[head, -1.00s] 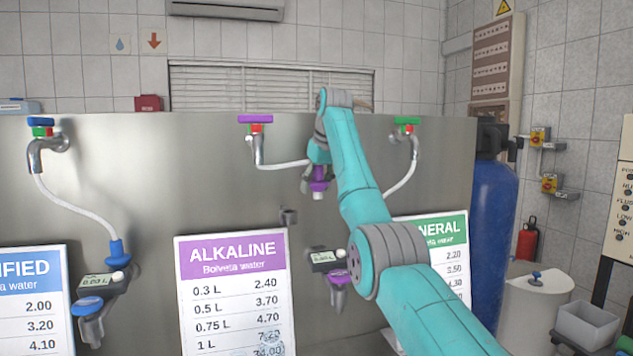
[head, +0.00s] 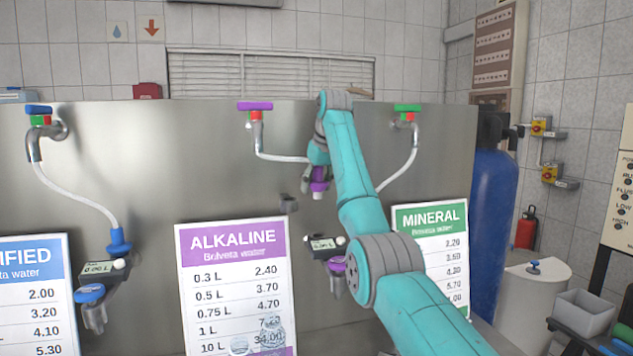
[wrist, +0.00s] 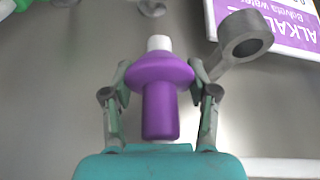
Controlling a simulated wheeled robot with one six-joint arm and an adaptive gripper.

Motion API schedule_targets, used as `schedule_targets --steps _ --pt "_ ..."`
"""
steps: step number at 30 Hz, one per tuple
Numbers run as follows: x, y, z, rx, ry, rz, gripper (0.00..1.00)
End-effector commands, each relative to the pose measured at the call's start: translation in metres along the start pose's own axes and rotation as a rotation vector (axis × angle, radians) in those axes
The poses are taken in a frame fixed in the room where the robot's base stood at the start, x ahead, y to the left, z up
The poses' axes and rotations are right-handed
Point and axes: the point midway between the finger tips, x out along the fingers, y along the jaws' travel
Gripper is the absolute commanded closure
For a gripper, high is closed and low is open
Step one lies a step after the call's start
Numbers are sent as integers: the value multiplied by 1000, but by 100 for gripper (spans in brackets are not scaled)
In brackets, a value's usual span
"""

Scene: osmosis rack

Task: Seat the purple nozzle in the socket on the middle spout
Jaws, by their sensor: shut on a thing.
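The purple nozzle (head: 319,178) has a white tip and hangs in my gripper (head: 312,184) in front of the steel panel. In the wrist view my gripper's fingers (wrist: 160,85) are shut on either side of the nozzle's wide purple collar (wrist: 160,70). The white tip (wrist: 159,43) points to the picture's top. The middle spout (head: 337,265), with a purple knob and a small display (head: 325,244), is below the nozzle, partly behind my arm. The nozzle is apart from the spout.
A white hose (head: 285,158) runs from the purple-handled tap (head: 255,112). The blue nozzle (head: 119,241) sits on the left spout (head: 94,305).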

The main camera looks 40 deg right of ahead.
Motion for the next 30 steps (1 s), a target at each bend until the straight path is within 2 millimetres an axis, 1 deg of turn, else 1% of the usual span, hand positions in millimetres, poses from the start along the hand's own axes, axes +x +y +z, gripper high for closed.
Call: schedule_targets --steps 30 --pt "32 0 14 0 0 0 77"
